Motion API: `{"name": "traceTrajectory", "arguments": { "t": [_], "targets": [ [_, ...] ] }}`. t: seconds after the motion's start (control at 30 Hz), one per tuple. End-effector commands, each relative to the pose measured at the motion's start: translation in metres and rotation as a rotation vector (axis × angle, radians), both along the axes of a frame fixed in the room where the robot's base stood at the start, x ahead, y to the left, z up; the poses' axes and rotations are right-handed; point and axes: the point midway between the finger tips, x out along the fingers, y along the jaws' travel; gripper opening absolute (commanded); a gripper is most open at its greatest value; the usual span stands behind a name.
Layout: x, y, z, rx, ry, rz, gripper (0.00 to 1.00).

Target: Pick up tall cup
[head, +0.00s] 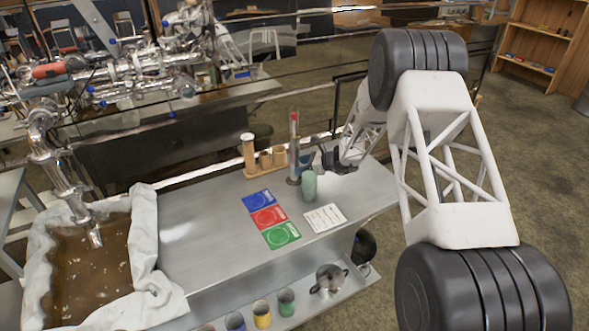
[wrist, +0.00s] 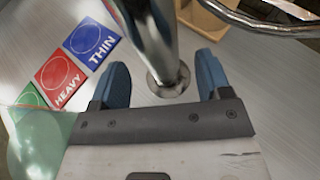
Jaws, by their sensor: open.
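The tall cup (head: 294,158) is a slim, shiny metal cylinder standing upright on the metal table, with a red-tipped stick rising from its top. In the wrist view the tall cup (wrist: 150,35) rises from a small round base between and just ahead of my two blue fingertips. My gripper (wrist: 163,78) is open, with a finger to each side of the cup's lower part and visible gaps. In the head view my gripper (head: 305,163) reaches in from the right at the cup, low over the table; its far finger is mostly hidden.
A green cup (head: 309,187) stands close in front of my gripper. Blue, red (head: 268,217) and green cards and a white card (head: 325,218) lie nearby. A wooden rack (head: 265,160) is behind left. A syrup pan (head: 90,265) is at left; several colored cups stand on the lower shelf.

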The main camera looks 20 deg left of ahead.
Motion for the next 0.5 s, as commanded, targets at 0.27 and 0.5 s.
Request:
{"name": "traceTrajectory", "arguments": {
  "t": [0.27,0.5],
  "targets": [
    [0.000,0.029,-0.010,0.000,0.000,0.000,0.71],
    [0.000,0.034,-0.012,0.000,0.000,-0.001,0.71]
  ]
}}
